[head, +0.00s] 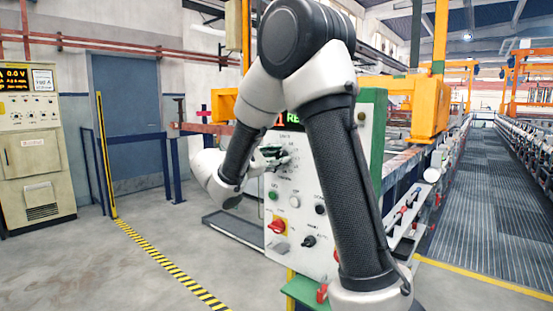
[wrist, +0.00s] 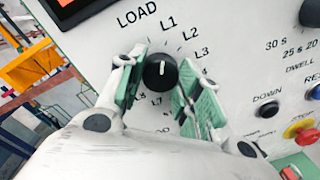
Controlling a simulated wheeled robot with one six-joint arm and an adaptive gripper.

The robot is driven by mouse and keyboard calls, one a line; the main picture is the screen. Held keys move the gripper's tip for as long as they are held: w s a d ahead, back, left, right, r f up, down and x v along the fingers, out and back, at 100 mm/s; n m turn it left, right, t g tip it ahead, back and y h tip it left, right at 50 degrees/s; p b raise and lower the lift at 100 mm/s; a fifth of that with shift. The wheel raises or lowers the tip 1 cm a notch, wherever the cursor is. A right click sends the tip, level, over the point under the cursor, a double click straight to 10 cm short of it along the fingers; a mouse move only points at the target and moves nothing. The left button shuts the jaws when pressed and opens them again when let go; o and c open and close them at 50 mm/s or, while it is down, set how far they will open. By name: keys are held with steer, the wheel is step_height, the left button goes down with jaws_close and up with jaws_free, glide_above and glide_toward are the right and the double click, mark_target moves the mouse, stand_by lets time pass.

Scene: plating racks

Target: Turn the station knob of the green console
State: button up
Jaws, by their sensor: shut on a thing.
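The console (head: 301,222) has a white front panel and a green side, partly hidden behind my arm. In the wrist view, the station knob (wrist: 160,71) is round and black with a short white mark near its middle. Labels LOAD, L1, L2 and L3 run around its top and right; those below are partly hidden by my fingers. My gripper (wrist: 164,82) is shut on the knob, one green-padded finger on its left and one on its right. In the head view my gripper (head: 273,152) is at the panel's upper left, and the knob cannot be made out.
Below on the panel are a red knob on a yellow plate (head: 279,227) and a black knob (head: 308,241). In the wrist view, the DOWN button (wrist: 266,110) and a red-yellow button (wrist: 299,127) sit lower right.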

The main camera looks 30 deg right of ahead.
stand_by(0.3)
steer(key=o, duration=1)
steer(key=shift+o, duration=0.2)
steer(key=shift+a, duration=0.1)
steer(key=v, duration=1.1)
steer(key=shift+a, duration=0.4)
